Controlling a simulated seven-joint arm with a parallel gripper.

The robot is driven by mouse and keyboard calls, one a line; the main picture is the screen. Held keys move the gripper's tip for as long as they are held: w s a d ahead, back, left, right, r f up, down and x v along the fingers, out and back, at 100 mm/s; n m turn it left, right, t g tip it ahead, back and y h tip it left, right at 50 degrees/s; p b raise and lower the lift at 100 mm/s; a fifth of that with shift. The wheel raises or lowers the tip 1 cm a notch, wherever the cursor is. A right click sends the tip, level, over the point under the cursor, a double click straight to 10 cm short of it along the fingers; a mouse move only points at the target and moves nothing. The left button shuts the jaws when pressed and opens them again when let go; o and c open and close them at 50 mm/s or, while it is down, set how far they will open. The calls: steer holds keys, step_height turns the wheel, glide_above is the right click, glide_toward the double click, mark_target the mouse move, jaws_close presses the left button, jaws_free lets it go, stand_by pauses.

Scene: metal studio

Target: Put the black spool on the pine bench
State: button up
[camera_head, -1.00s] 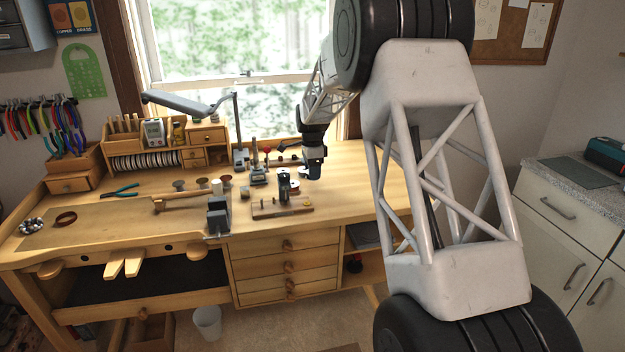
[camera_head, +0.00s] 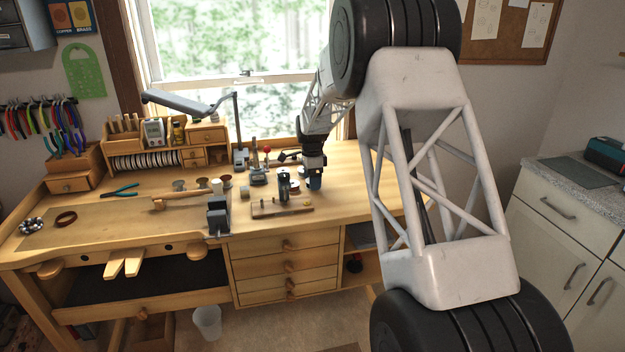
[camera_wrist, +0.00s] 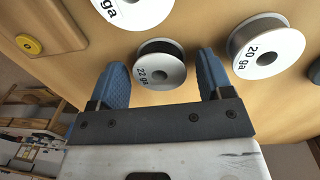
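The black spool (camera_wrist: 160,66), dark-sided with a white face marked 22 ga, is between my fingertips in the wrist view. My gripper (camera_wrist: 164,62) has two blue fingers spread apart, with a visible gap on each side of the spool. In the head view my gripper (camera_head: 315,182) is low over the right part of the pine bench (camera_head: 345,205). I cannot make out the black spool there.
In the wrist view a 20 ga spool (camera_wrist: 266,45) stands to the right and another white-faced spool (camera_wrist: 131,8) at the top left. A wooden block with a yellow disc (camera_wrist: 29,45) is at the left. A small board with tools (camera_head: 282,208) lies left of my gripper.

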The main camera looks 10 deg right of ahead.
steer(key=shift+r, duration=0.15)
step_height(320, 180, up, 12)
steer(key=shift+w, duration=0.45)
stand_by(0.5)
stand_by(0.4)
stand_by(0.3)
steer(key=s+a+r+n+t, duration=0.1)
steer(key=s+r+n, duration=0.25)
steer(key=s, duration=0.65)
steer(key=s+a+r+n, duration=0.15)
steer(key=s+r, duration=0.25)
steer(key=s, duration=0.5)
steer(key=s+r+n+t, duration=0.1)
steer(key=s+r+n, duration=0.2)
steer(key=s, duration=0.7)
steer(key=s+f+n, duration=0.2)
steer(key=s+n, duration=0.1)
steer(key=s, duration=0.7)
steer(key=s+a+f+n+t, duration=0.1)
steer(key=s+f+n, duration=0.1)
steer(key=s, duration=0.9)
steer(key=s+a+f+n, duration=0.1)
steer(key=s+f+n, duration=0.2)
steer(key=s, duration=0.8)
steer(key=shift+n, duration=0.9)
